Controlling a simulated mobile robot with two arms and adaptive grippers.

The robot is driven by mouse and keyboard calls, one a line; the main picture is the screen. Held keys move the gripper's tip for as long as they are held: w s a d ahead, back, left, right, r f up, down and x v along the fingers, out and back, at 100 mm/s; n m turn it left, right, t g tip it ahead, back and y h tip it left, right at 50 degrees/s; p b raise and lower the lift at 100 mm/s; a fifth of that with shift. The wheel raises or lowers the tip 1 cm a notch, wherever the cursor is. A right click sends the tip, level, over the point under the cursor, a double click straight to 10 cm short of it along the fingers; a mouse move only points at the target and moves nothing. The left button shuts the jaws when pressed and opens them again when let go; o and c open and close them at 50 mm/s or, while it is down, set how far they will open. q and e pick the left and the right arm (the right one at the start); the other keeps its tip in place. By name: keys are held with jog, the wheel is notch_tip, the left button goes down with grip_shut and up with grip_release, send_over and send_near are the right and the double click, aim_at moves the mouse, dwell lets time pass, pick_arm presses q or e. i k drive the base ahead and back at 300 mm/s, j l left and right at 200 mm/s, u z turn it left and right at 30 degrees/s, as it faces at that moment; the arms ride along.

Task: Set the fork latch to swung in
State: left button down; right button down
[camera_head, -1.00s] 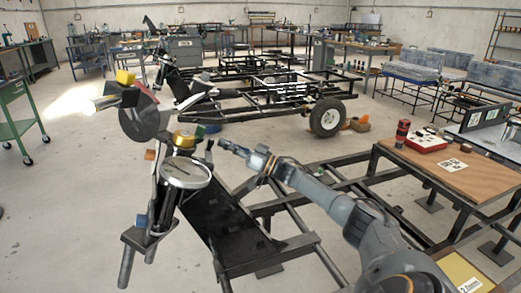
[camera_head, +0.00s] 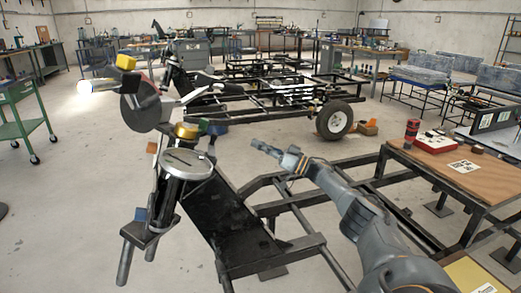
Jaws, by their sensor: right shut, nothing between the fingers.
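The suspension assembly stands at the left of the head view. It has a round dark disc (camera_head: 140,106), a yellow cap (camera_head: 187,131) and a silver round plate (camera_head: 187,163) above a black sloping panel (camera_head: 225,222). A grey flat lever (camera_head: 183,102) sits beside the disc. I cannot tell for sure which part is the fork latch. My right gripper (camera_head: 256,144) is shut and empty. It points left, to the right of the yellow cap and plate, with a gap between. My left gripper is not in view.
A black frame (camera_head: 300,245) runs beneath my right arm. A green cart (camera_head: 22,118) stands at far left. A second frame with a wheel (camera_head: 334,120) stands behind. Floor at left is clear.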

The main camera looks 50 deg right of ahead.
aim_at(211, 151)
jog(key=k, duration=1)
